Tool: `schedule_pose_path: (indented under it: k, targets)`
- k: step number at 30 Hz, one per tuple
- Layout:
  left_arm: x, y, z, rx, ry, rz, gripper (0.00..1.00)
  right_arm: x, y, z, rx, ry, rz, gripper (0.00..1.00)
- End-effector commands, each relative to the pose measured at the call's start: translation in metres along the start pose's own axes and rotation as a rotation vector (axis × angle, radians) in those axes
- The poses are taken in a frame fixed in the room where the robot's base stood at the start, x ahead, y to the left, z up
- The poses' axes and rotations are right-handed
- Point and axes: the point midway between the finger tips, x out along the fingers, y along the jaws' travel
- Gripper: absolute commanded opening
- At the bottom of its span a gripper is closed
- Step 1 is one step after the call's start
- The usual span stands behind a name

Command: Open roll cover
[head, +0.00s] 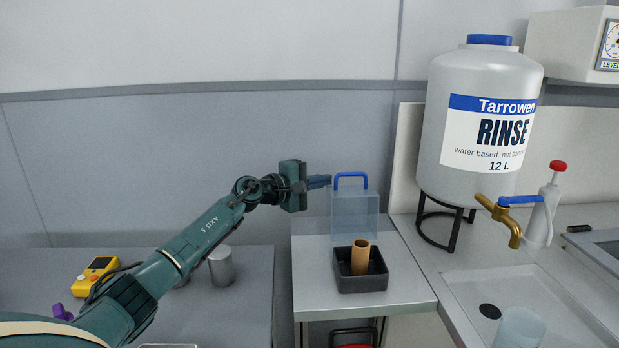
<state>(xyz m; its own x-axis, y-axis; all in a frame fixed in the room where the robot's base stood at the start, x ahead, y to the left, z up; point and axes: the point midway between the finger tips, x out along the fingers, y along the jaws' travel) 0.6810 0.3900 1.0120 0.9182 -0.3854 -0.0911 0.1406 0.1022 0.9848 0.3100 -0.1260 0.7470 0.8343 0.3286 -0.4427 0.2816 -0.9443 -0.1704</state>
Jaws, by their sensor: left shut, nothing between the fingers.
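A clear, see-through cover (342,226) with a blue handle (351,174) on top stands upright behind a dark square tray (362,284) on a small grey table. A brown cardboard roll (360,258) stands in the tray, in front of the cover's lower part. My left gripper (328,181) is shut and empty. Its fingers point right, close to the left side of the blue handle. I cannot tell whether they touch it. My right gripper is not in view.
A large rinse tank (478,170) with a brass tap stands on a black stand to the right, near a white bottle (541,215). A metal cylinder (222,268) and a yellow device (95,273) are on the left table. The wall is behind.

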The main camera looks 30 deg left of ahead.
Motion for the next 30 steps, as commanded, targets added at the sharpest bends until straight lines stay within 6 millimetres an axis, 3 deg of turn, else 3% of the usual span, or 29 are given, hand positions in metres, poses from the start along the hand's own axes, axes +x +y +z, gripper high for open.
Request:
schedule_pose_path:
  k: [9,21,27,30]
  targets:
    - [-0.01,0.002,0.026,0.0,-0.001,-0.001,0.0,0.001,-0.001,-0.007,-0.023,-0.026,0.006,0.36]
    - [-0.011,0.0,0.028,-0.001,-0.001,0.001,0.0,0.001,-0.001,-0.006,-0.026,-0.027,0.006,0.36]
    - [-0.012,-0.002,0.03,0.05,-0.001,0.031,0.0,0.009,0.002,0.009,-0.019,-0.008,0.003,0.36]
    - [-0.014,-0.001,0.033,0.101,-0.001,0.062,0.0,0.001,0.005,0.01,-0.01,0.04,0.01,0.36]
